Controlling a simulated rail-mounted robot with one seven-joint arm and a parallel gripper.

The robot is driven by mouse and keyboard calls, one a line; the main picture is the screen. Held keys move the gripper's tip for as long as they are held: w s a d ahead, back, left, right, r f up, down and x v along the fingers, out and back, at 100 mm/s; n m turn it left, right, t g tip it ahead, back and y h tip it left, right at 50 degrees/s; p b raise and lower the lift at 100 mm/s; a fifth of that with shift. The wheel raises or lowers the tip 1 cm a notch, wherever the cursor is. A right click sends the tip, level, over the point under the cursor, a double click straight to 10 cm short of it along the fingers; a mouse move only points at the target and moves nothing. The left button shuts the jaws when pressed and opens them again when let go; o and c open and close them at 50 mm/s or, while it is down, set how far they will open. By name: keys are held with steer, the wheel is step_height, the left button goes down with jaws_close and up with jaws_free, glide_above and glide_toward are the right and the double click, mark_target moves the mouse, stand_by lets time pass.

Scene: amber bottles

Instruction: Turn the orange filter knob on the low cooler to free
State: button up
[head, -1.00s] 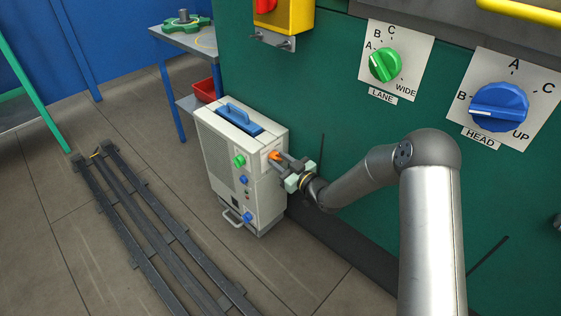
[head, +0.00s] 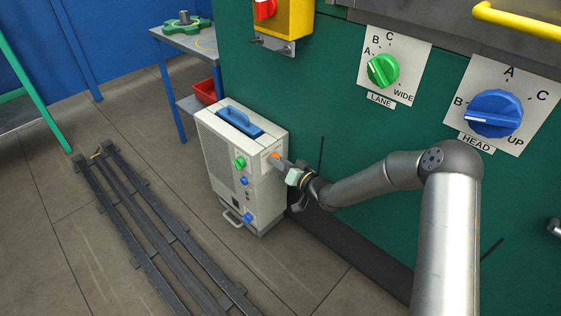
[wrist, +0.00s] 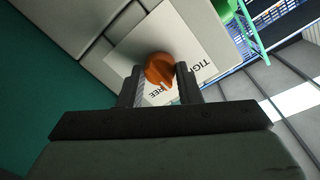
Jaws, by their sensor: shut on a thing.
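The low cooler (head: 225,160) is a pale box with a blue top handle, standing on the floor against the green wall. Its orange filter knob (head: 275,155) is on the side face, on a white plate. In the wrist view the orange knob (wrist: 160,67) sits between my two dark fingers, and its white mark points down toward the plate's "REE" lettering, whose first letter is hidden. "TIG" lettering shows to the right, partly cut off by a finger. My gripper (head: 281,160) is shut on the knob, one finger at each side.
Green and blue knobs (head: 239,162) are on the cooler's front. Floor rails (head: 165,230) run to its left. A small table with a red bin (head: 205,91) stands behind it. Large LANE (head: 383,70) and HEAD (head: 494,113) dials are on the wall above.

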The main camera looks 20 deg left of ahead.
steer(key=shift+w+m+g+p, duration=0.1)
steer(key=shift+m+g+p, duration=0.45)
steer(key=shift+m, duration=3.95)
steer(key=o, duration=1)
steer(key=shift+d, duration=0.15)
steer(key=p+v, duration=0.2)
steer(key=v, duration=1)
steer(key=shift+f+p, duration=0.15)
steer(key=shift+p, duration=0.2)
